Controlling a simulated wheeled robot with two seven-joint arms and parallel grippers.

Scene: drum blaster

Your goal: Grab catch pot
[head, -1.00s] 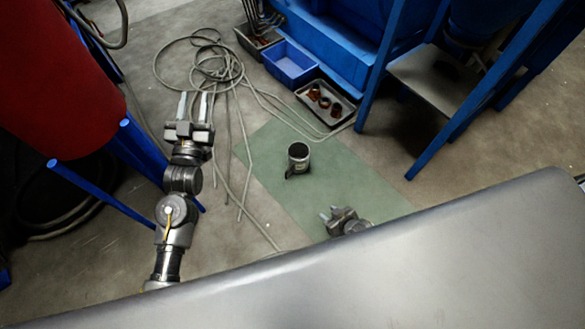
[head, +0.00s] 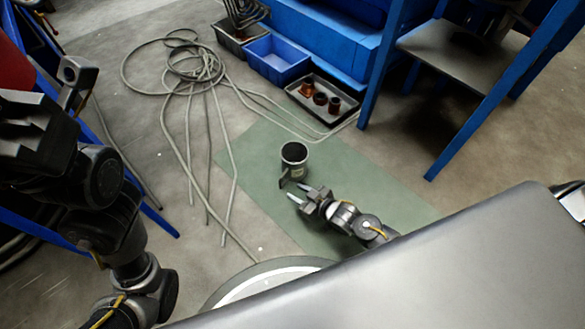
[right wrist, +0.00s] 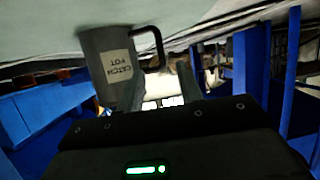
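The catch pot (head: 294,156) is a dark grey metal mug with a side handle and stands upright on the green floor mat. In the right wrist view the pot (right wrist: 108,58) appears upside down, with its "CATCH POT" label and dark handle showing. My right gripper (head: 301,193) is just on the near side of the pot, by the handle. Its two fingers (right wrist: 160,88) are apart, with the handle ahead of the gap between them. I cannot tell whether they touch it. My left arm is large at the left edge; its gripper's fingers are not clear.
A green mat (head: 370,180) lies under the pot. Behind it are a black tray (head: 322,98) with several copper-coloured parts, a blue bin (head: 275,60) and blue frame legs. A loose grey cable (head: 190,75) coils at the left. The mat right of the pot is clear.

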